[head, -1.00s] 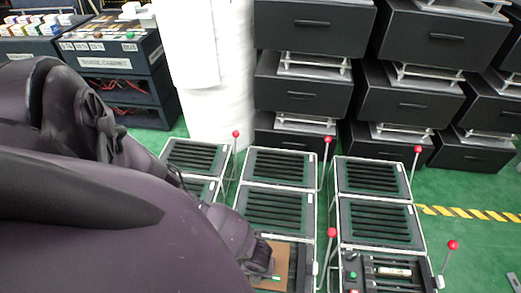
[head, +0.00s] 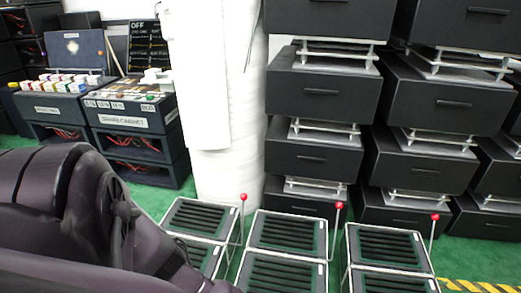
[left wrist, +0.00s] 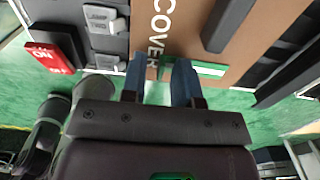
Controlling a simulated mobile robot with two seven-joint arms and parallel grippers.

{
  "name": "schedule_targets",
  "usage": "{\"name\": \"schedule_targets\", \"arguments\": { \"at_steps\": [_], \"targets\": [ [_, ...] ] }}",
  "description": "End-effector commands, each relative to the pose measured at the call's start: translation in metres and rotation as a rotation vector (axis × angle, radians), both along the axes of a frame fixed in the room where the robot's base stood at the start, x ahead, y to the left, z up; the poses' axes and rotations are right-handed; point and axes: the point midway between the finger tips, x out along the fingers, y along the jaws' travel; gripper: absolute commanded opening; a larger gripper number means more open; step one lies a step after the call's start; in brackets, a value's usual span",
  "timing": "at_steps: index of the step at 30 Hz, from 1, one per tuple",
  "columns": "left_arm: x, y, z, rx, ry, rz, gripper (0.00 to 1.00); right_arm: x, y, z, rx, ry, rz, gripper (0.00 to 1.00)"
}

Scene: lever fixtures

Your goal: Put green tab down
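A green tab (left wrist: 210,70) with white beside it shows in the left wrist view, at the edge of a brown panel (left wrist: 180,25) lettered "COVER". My left gripper (left wrist: 159,78) is at this edge, its two blue-grey fingers apart with a gap between them. The right finger overlaps part of the green strip in the picture; I cannot tell whether it touches. In the head view my left arm fills the lower left, and the gripper, panel and tab are out of frame.
A red ON switch (left wrist: 50,52) and grey rocker switches (left wrist: 105,20) sit left of the panel. In the head view, slatted units (head: 288,232) with red-knobbed levers (head: 338,206) stand at the bottom. Black drawer boxes (head: 322,90) stack behind, beside a white column (head: 230,165).

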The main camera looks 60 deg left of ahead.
Motion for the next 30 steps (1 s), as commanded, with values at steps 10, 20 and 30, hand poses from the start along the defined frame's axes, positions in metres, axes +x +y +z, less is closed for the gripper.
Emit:
{"name": "schedule_targets", "arguments": {
  "at_steps": [10, 20, 30],
  "targets": [
    [0.004, 0.000, 0.024, 0.000, -0.008, -0.001, 0.28, 0.001, 0.002, 0.003, -0.016, 0.031, 0.008, 0.47],
    [0.007, 0.001, 0.090, 0.000, -0.014, -0.001, 0.28, 0.002, 0.007, 0.009, -0.064, 0.125, 0.039, 0.47],
    [0.001, 0.000, 0.122, 0.000, -0.003, 0.000, 0.28, -0.002, 0.006, 0.007, -0.072, 0.174, 0.035, 0.47]
  ]
}}
